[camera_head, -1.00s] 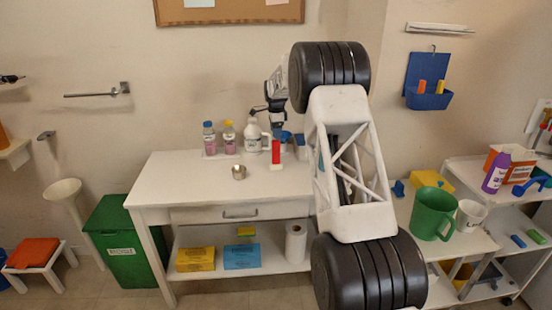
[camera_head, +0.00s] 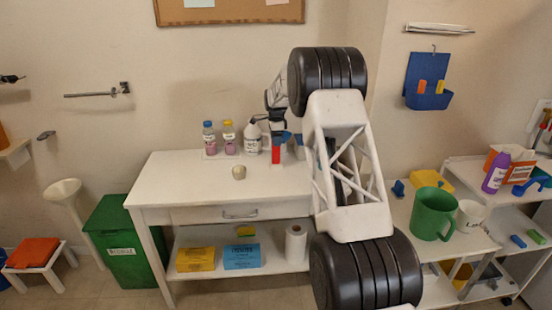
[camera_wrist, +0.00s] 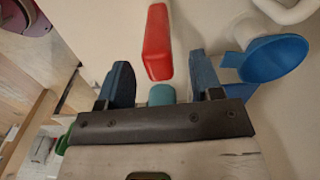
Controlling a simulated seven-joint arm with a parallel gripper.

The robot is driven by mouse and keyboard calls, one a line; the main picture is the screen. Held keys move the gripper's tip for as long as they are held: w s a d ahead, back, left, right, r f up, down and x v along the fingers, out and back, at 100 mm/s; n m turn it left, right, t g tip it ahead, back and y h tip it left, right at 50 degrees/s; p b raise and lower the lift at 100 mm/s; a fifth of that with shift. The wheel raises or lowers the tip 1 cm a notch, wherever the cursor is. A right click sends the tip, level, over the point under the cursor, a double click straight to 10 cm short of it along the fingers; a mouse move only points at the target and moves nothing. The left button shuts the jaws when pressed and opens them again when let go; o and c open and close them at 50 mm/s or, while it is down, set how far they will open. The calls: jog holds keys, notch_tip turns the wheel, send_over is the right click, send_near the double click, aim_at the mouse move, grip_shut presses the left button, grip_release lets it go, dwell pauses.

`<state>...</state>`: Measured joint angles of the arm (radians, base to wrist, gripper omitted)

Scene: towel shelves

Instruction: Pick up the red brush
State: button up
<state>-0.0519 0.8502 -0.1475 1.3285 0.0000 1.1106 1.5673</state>
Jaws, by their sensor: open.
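The red brush (camera_head: 276,155) shows as a red upright piece on the white table, beside the white jug. In the wrist view its red part (camera_wrist: 157,43) lies just beyond the fingertips, roughly midway between them. My gripper (camera_head: 278,128) is right above the red brush in the head view and hides its upper end. In the wrist view my gripper (camera_wrist: 161,75) has its two blue fingers spread apart. I see no finger touching the red part. A short teal cylinder (camera_wrist: 161,95) shows between the fingers near the palm.
A white jug (camera_head: 252,138) and two bottles (camera_head: 219,139) stand left of the brush. A blue round piece (camera_wrist: 275,58) is close to the right finger. The table's (camera_head: 180,190) front left is clear.

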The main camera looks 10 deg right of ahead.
aim_at(276, 155)
jog(key=shift+f, duration=1.9)
jog(key=c, duration=1)
jog(key=shift+r, duration=0.1)
